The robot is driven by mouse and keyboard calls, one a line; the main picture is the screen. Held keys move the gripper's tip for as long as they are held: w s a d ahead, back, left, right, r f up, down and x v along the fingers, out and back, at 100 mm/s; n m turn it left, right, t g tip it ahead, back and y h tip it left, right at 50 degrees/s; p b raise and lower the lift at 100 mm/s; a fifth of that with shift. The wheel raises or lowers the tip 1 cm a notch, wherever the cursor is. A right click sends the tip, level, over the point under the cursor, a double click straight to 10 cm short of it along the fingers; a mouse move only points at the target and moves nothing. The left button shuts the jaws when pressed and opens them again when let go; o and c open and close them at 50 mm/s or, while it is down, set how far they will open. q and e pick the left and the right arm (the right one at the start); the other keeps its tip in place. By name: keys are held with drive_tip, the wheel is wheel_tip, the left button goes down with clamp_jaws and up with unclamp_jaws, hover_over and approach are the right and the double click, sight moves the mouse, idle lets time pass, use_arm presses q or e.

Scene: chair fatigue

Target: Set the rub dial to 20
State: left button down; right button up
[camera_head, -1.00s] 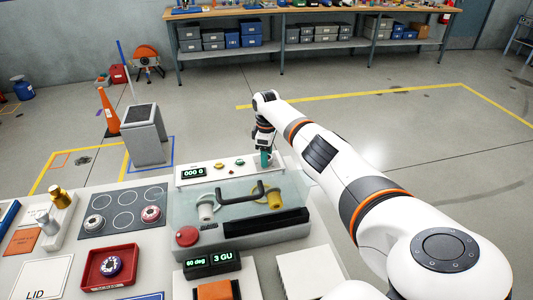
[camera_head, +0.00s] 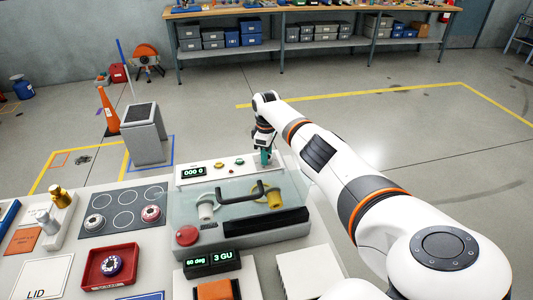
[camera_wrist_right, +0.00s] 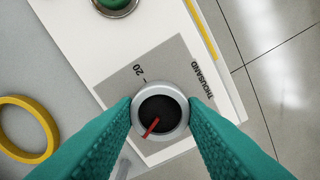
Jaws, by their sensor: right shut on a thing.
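The rub dial (camera_wrist_right: 161,108) is a grey ring with a black centre and a red pointer line. The red line points down and to the left in the right wrist view, while the printed 20 mark (camera_wrist_right: 139,72) is above the dial, slightly left. My right gripper (camera_head: 264,159) is at the right end of the machine's white panel. Its teal fingers close on both sides of the dial in the right wrist view (camera_wrist_right: 160,107). In the head view the gripper hides the dial. My left gripper is not in view.
The panel display (camera_head: 193,172) reads 000 0. A green button (camera_wrist_right: 114,3) and a yellow ring (camera_wrist_right: 26,129) are near the dial. The machine has a clear cover with a black handle (camera_head: 240,196). A red button (camera_head: 187,235) is at its front left.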

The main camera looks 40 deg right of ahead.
drive_tip(key=m+p, duration=0.1)
drive_tip(key=m, duration=0.2)
drive_tip(key=shift+r, duration=0.1)
drive_tip(key=m, duration=0.3)
drive_tip(key=shift+m+p, duration=0.3)
drive_tip(key=shift+p, duration=0.05)
drive_tip(key=m+p, duration=0.1)
drive_tip(key=m, duration=0.5)
drive_tip(key=shift+m, duration=0.3)
drive_tip(key=m, duration=0.5)
drive_tip(key=shift+w, duration=0.1)
drive_tip(key=shift+m, duration=2.4)
drive_tip(key=o, duration=1)
drive_tip(key=shift+p, duration=0.3)
